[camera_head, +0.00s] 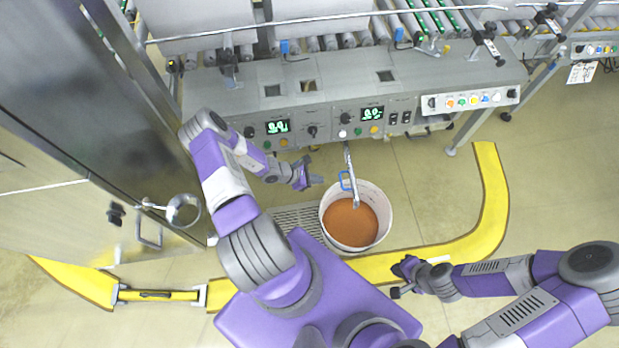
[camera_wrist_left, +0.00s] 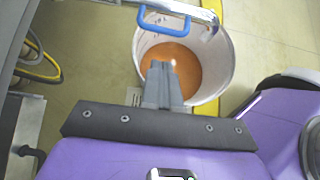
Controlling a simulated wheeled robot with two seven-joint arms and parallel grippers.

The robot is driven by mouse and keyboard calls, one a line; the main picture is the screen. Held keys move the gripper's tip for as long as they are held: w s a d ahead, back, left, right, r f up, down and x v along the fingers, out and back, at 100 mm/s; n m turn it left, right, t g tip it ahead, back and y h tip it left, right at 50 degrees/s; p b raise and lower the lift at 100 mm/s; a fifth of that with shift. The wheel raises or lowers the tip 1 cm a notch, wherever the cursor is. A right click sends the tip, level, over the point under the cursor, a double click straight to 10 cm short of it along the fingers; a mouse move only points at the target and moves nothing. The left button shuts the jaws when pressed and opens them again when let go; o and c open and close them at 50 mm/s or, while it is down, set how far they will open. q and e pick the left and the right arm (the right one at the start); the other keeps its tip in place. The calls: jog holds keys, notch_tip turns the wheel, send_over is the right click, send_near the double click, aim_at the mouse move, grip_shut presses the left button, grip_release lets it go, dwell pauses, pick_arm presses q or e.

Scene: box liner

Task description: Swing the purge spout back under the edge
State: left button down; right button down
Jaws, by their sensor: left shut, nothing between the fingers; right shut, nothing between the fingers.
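The purge spout (camera_head: 350,165) is a slim metal arm that reaches out from under the front edge of the grey machine panel (camera_head: 330,117). Its outer end hangs over the white bucket (camera_head: 387,232). A blue loop handle (camera_head: 343,182) is on the spout. My left gripper (camera_head: 318,180) is shut and empty, just left of the handle and apart from it. In the left wrist view the handle (camera_wrist_left: 165,22) and spout (camera_wrist_left: 200,14) lie beyond the shut fingers (camera_wrist_left: 161,72). My right gripper (camera_head: 399,278) is shut and empty, near the yellow floor strip, away from the spout.
The bucket holds orange-brown material (camera_head: 350,224) and stands beside a floor grate (camera_head: 298,222). A yellow floor strip (camera_head: 492,195) curves around in front. A steel cabinet (camera_head: 70,215) stands at the left. The floor right of the bucket is clear.

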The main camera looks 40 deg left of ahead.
pick_arm(q)
jog(key=w+d+f+b, duration=0.1)
jog(key=w+d+f, duration=0.2)
jog(key=w+d, duration=0.1)
jog(key=shift+w+b, duration=0.35)
